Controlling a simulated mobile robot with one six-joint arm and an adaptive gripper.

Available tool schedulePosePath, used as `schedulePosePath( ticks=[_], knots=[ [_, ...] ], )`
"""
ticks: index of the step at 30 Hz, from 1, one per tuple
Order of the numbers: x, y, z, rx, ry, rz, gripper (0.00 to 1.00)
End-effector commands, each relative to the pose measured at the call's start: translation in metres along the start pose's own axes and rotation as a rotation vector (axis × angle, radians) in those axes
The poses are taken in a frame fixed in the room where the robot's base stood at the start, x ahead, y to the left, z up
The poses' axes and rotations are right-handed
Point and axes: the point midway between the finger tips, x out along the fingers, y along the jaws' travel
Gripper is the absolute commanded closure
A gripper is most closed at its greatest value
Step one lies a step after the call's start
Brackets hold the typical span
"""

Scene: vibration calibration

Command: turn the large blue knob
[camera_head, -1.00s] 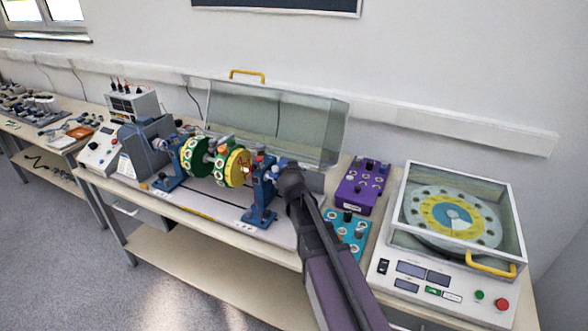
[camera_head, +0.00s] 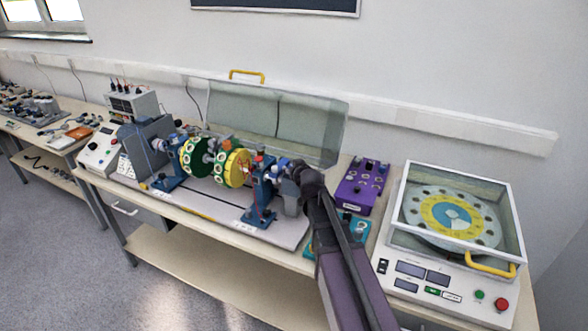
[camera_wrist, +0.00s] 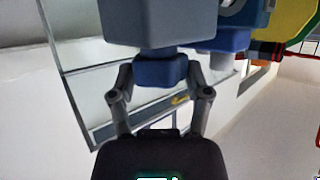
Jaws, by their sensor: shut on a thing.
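The large blue knob (camera_wrist: 160,70) sits against a grey block (camera_wrist: 160,20) at the top of the wrist view. My gripper (camera_wrist: 160,77) has one finger on each side of the knob and is shut on it. In the head view my gripper (camera_head: 297,170) is at the right end of the rotor rig, beside the blue bearing stand (camera_head: 262,190). There my wrist and fingers hide most of the knob, and how far it is turned cannot be told.
The rotor's green-and-yellow discs (camera_head: 238,167) stand close left of my gripper. A raised clear cover (camera_head: 230,115) is behind. A purple box (camera_head: 362,186) and a partly hidden teal box (camera_head: 357,227) are to the right, then a disc unit with a clear lid (camera_head: 500,210).

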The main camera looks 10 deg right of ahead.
Motion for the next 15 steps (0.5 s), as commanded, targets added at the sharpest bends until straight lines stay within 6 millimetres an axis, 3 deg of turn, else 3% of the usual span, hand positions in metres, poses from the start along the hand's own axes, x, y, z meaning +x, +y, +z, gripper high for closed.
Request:
schedulePosePath(
  ticks=[15],
  knots=[
    [-0.0009,0.0002,0.0020,-0.031,-0.007,-0.068,0.84]
  ],
)
